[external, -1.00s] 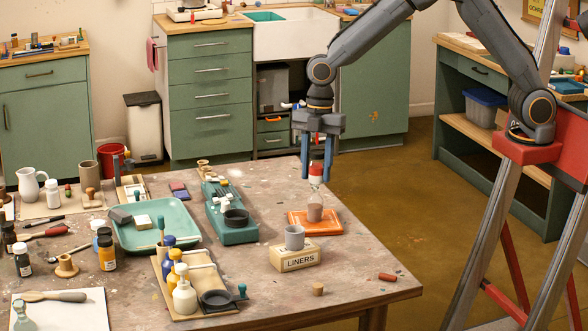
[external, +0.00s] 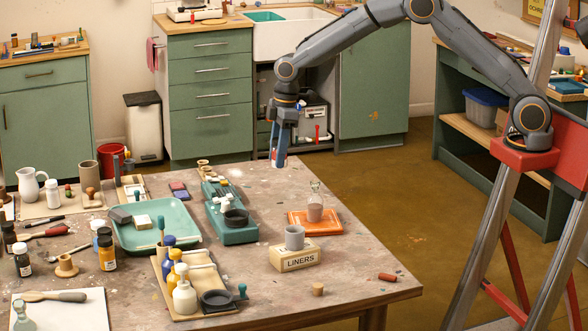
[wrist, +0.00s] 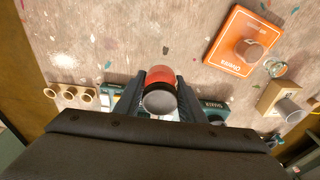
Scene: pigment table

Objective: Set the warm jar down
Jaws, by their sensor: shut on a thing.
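My gripper (external: 280,160) is shut on a small jar with a red-orange body part and a dark-rimmed, pale round end (wrist: 160,98), seen between the fingers in the wrist view. In the external view my gripper is over the table's back edge, and the fingers mostly hide the jar. Whether the jar touches the table is unclear. The table (external: 345,265) has a speckled, paint-spotted top.
A grey cup (external: 294,237) stands on the LINERS block (external: 298,261). Bare tabletop lies between the rack and tile.

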